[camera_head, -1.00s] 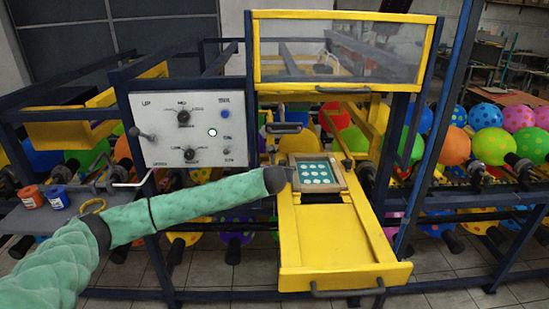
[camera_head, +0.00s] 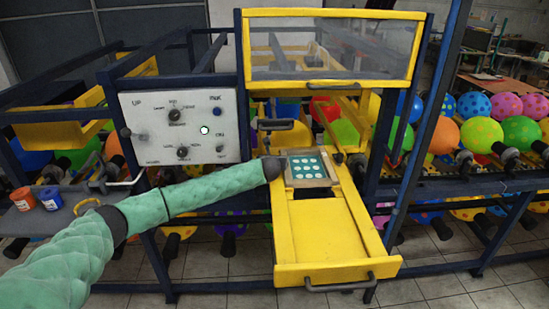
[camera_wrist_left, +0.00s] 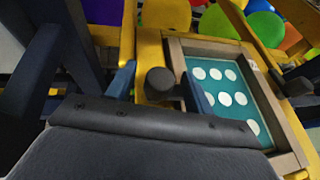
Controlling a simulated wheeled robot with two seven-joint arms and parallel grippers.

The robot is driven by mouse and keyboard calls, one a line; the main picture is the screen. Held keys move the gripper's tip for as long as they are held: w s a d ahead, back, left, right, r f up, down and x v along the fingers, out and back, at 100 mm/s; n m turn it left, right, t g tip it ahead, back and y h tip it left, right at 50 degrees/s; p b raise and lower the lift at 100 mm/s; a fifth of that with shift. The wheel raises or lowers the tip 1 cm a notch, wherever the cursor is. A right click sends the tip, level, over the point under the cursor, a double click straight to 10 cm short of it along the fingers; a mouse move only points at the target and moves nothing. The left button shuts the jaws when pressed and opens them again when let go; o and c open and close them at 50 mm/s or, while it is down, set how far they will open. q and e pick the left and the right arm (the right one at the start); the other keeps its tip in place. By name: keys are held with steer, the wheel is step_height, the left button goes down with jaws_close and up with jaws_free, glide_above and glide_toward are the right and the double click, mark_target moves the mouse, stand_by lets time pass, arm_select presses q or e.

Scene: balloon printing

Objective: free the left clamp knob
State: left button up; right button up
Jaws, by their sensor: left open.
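The left clamp knob (camera_wrist_left: 160,82) is a dark round knob at the left edge of the printing frame in the left wrist view. My left gripper (camera_wrist_left: 158,88) is open, with one blue finger on each side of the knob. I cannot tell whether the fingers touch it. The frame (camera_wrist_left: 288,132) holds a teal plate with white dots. In the head view my left arm's dark end (camera_head: 273,168) is beside the frame's left side and hides the knob and fingers. The right-hand knob (camera_head: 338,158) stands at the frame's other side. My right gripper is not in view.
The frame sits on a yellow slide (camera_head: 318,235) with a front handle (camera_head: 340,286). A control panel (camera_head: 150,130) stands at left, with orange (camera_head: 23,199) and blue (camera_head: 51,198) pots below it. A clear yellow-framed guard (camera_head: 330,50) is above. Balloons line the back.

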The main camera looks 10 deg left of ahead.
arm_select(q)
steer(key=shift+f, duration=0.1)
steer(key=shift+w, duration=0.1)
steer(key=shift+c, duration=1.1)
steer(key=c, duration=0.8)
steer(key=shift+o, duration=0.3)
